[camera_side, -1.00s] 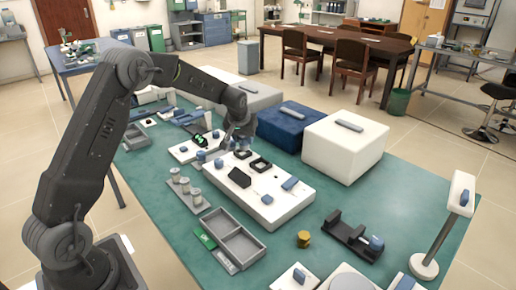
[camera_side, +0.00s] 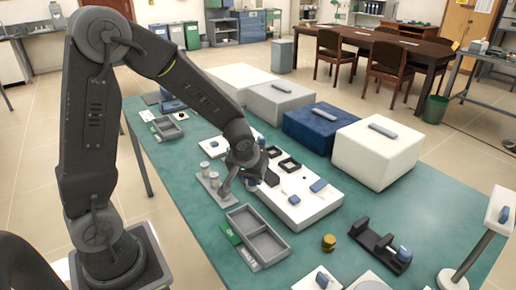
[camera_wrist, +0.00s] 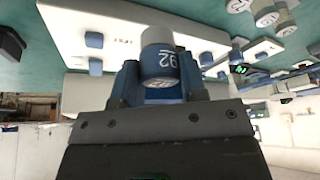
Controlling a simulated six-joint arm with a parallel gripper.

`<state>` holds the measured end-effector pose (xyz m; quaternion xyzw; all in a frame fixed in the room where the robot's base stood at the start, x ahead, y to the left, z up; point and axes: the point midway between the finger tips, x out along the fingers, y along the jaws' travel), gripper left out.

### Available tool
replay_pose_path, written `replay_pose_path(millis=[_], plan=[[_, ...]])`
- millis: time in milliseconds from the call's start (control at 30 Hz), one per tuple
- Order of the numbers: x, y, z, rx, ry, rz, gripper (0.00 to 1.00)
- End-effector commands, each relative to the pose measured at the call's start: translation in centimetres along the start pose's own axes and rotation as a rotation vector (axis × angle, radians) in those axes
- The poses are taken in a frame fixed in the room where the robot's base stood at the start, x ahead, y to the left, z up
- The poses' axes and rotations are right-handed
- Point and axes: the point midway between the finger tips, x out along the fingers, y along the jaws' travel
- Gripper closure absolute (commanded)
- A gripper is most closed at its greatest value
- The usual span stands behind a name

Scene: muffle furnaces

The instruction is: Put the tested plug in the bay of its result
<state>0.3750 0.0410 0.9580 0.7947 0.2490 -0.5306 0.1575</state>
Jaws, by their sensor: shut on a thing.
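My gripper (camera_side: 236,180) is over the table beside the plug rack, pointing down, behind and left of the two-bay tray. In the side view the held plug is hard to make out. The grey tray (camera_side: 233,211) has two empty bays, with a green label (camera_side: 230,232) and a grey label (camera_side: 249,259) along its left edge. The label wording is too small to read surely.
Grey plugs stand in the rack (camera_side: 205,183), close to my gripper. The white panel (camera_side: 310,208) with blue and black parts lies to the right. A brass-coloured piece (camera_side: 329,242) and a black holder (camera_side: 379,245) stand further right. Large furnace blocks (camera_side: 377,151) line the back.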

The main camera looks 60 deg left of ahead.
Motion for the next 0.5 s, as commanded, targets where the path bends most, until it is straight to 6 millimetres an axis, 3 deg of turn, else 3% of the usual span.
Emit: replay_pose_path(millis=[100,200,500], plan=[[-0.6,0.1,2.9,0.006,-0.001,0.012,0.84],[-0.8,0.0,4.1,0.007,-0.002,0.017,0.84],[1.0,0.0,5.3,0.006,-0.005,0.015,0.84]])
